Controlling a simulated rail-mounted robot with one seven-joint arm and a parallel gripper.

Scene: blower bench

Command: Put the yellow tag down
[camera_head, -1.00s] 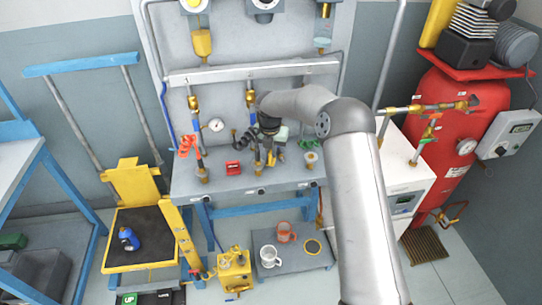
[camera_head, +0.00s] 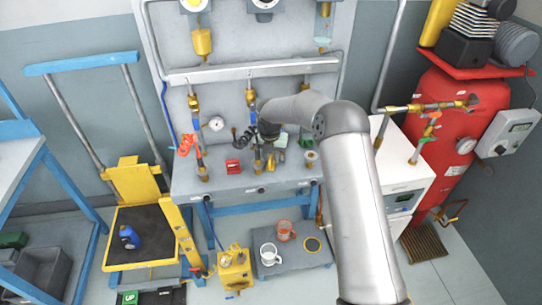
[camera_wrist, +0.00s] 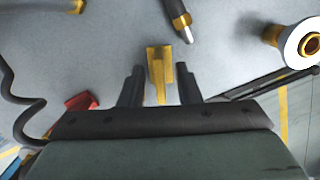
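The yellow tag (camera_wrist: 160,72) shows in the wrist view above the grey bench top, between the two dark fingers of my gripper (camera_wrist: 161,80). A narrow gap shows between the tag and each finger, so the fingers look open around it. Whether the tag's lower end touches the bench top is hard to tell. In the head view my gripper (camera_head: 269,140) is low over the middle of the bench (camera_head: 225,184), and its fingertips are too small to make out.
A red block (camera_wrist: 82,102) and a black coiled hose (camera_wrist: 20,105) are to the left in the wrist view. A brass fitting with a white ring (camera_wrist: 302,44) is at the right. A brass-and-grey probe (camera_wrist: 180,18) is just beyond the fingers. Bare bench lies at upper left.

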